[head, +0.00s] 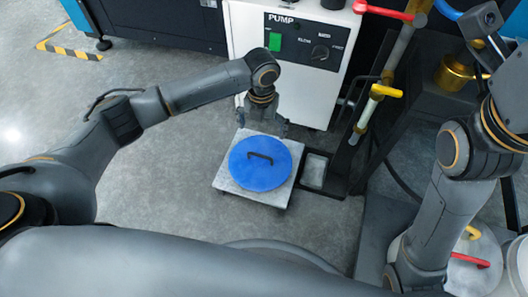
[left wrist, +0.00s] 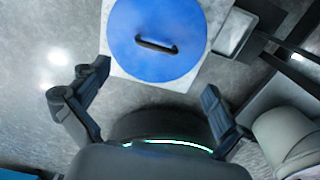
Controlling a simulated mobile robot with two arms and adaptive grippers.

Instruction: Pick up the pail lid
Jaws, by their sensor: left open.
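The pail lid, a flat blue disc (head: 262,178) with a black bar handle (head: 261,157), lies on a pale grey square stand (head: 228,183) low to the floor. My left gripper (head: 263,124) is open and empty, above the far edge of the stand, with its fingers pointing down. In the left wrist view the lid (left wrist: 160,65) and its handle (left wrist: 156,45) show beyond the two spread fingers (left wrist: 154,80); the fingers are apart from the handle. My right arm comes down at the right; its gripper does not show.
A white pump cabinet (head: 290,95) stands just behind the stand. A dark frame with a yellow-handled pipe (head: 385,91) rises to its right. A red handle (head: 470,260) lies at lower right near my right arm. Open floor (head: 160,200) lies left of the stand.

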